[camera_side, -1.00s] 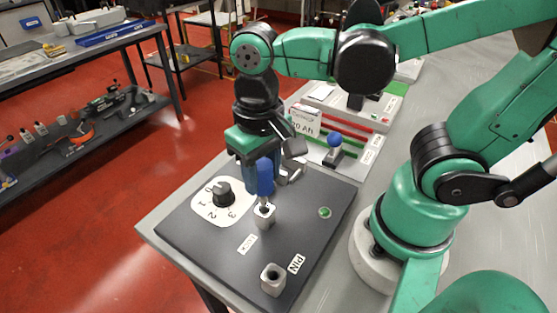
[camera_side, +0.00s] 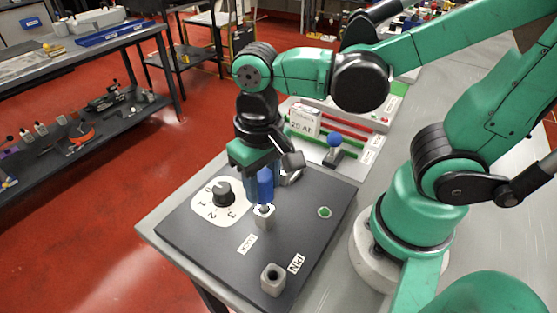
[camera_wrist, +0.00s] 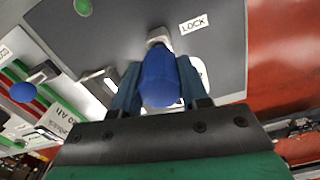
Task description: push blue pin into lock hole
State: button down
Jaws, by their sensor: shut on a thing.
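The blue pin (camera_side: 265,184) stands upright over the lock socket (camera_side: 264,217), a small grey block with a hole, beside the LOCK label (camera_side: 247,244). The pin's silver lower end is at the socket's top, and only a short length of it shows. My gripper (camera_side: 262,188) is shut on the blue pin's handle from above. In the wrist view the blue handle (camera_wrist: 160,78) sits between the two fingers, with the lock socket (camera_wrist: 158,37) partly hidden behind it. How deep the tip sits inside the hole is hidden.
An empty PIN socket (camera_side: 273,279) stands at the front of the dark panel (camera_side: 225,262). A rotary knob (camera_side: 222,194) is just left of the lock socket, and a green button (camera_side: 324,212) is to the right. A blue-balled lever (camera_side: 334,141) stands behind.

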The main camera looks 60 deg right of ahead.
jog(key=shift+f, duration=1.35)
jog(key=shift+c, duration=1.8)
grip_release()
jog(key=shift+r, duration=2.75)
jog(key=w+d+r+n+t, duration=0.1)
jog(key=w+d+n+t, duration=0.1)
jog(key=w+d+t, duration=0.3)
jog(key=shift+w+d+r+t, duration=0.3)
jog(key=shift+w+d+t, duration=0.05)
jog(key=shift+d+t, duration=0.7)
